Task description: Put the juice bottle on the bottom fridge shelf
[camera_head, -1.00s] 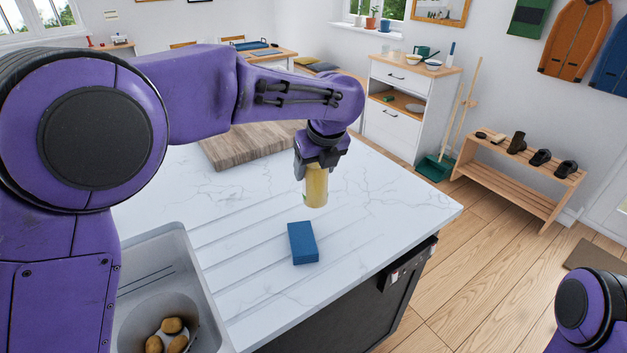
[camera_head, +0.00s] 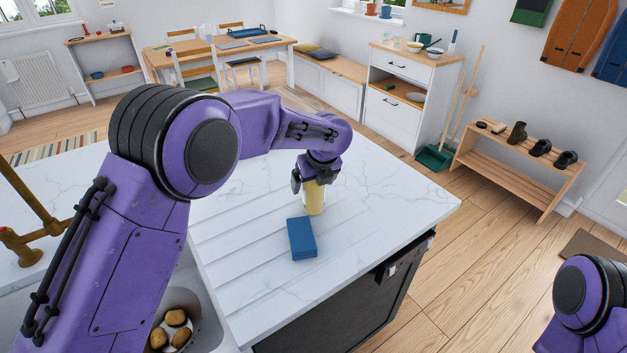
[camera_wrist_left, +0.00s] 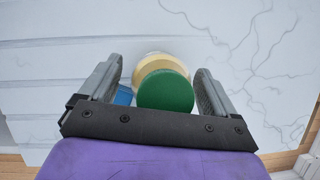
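The juice bottle (camera_head: 314,200) is pale yellow and stands upright on the white countertop, just behind the blue sponge-like block. In the left wrist view its green cap (camera_wrist_left: 165,91) and yellow body (camera_wrist_left: 160,65) show from above. My left gripper (camera_head: 314,182) is above the counter with its fingers on either side of the bottle's top. The left wrist view shows the open fingers (camera_wrist_left: 155,92) with a gap on both sides of the cap. The bottle's top is partly hidden by the gripper in the head view. My right gripper is out of view. No fridge shelf shows.
The blue block (camera_head: 301,238) lies on the marble countertop (camera_head: 390,200) near the bottle. A sink with several potatoes (camera_head: 175,318) is at lower left.

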